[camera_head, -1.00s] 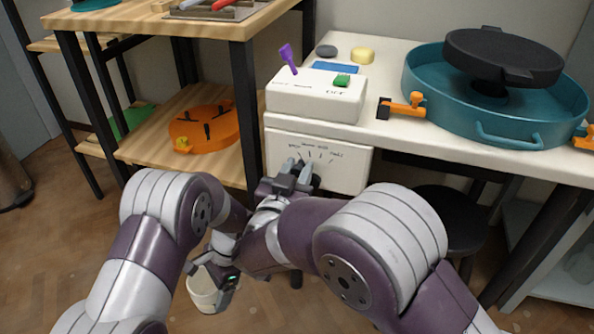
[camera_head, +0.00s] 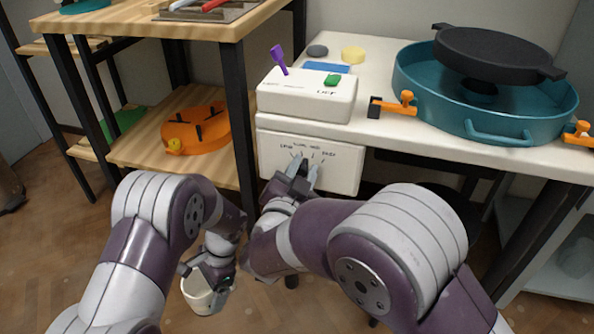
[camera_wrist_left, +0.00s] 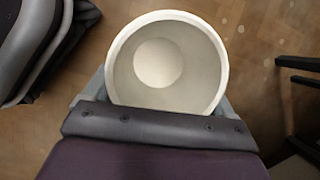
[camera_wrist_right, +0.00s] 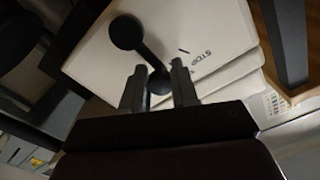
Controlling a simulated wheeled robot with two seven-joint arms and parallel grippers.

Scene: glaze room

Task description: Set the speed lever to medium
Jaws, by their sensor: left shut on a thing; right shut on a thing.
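The speed lever is black with round ends and shows in the right wrist view (camera_wrist_right: 148,52). It sits on the front of a white panel (camera_head: 342,176) below the tabletop, with tick marks and printed labels; "STOP" reads in the right wrist view. My right gripper (camera_head: 303,170) is at the panel. In its wrist view its fingers (camera_wrist_right: 158,88) are shut on the lever's smaller end. The gripper hides most of the lever in the head view, so I cannot tell which mark it points at. My left gripper (camera_head: 208,272) is shut on the white cup (camera_head: 197,297), low over the floor.
A teal basin (camera_head: 480,120) with a black wheel is at right. A wooden shelf (camera_head: 150,145) stands close at left.

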